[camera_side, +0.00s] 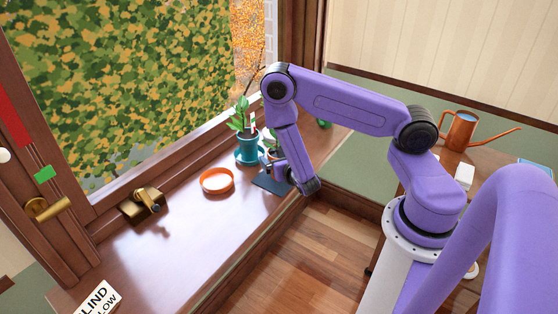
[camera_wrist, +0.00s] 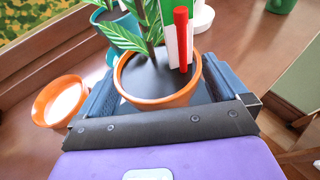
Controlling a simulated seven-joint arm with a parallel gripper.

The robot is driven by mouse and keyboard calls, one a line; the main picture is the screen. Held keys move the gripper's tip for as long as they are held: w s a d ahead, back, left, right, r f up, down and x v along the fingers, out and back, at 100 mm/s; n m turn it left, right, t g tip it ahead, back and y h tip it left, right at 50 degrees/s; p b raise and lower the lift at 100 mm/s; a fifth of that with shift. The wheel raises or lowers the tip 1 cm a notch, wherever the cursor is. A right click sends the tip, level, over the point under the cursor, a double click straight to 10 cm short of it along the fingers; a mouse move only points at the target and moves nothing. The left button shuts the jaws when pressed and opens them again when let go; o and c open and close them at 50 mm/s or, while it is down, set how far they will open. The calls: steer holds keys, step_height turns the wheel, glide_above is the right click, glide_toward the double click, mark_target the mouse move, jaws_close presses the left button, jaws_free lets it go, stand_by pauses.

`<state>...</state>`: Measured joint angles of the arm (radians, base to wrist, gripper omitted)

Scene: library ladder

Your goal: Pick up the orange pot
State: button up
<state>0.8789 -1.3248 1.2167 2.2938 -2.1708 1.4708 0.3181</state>
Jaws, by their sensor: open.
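The orange pot (camera_wrist: 160,101) holds dark soil, a leafy green plant and a red stick beside a white-and-green tag. In the wrist view it stands between the two blue-grey fingers of my gripper (camera_wrist: 163,85), which is open around it. I cannot tell whether either finger touches the pot. In the side view my gripper (camera_side: 277,172) is low over the sill at the pot, and my arm hides most of the pot there.
A teal pot (camera_side: 249,149) with a plant stands close behind, to the left. An empty orange saucer (camera_side: 217,181) lies on the wooden sill (camera_side: 185,235); it also shows in the wrist view (camera_wrist: 60,102). A brass latch (camera_side: 143,203) is farther left. A copper watering can (camera_side: 461,130) stands on the right-hand table.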

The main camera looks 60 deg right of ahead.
steer(key=shift+w+d, duration=0.1)
steer(key=shift+w, duration=0.05)
steer(key=c, duration=1.3)
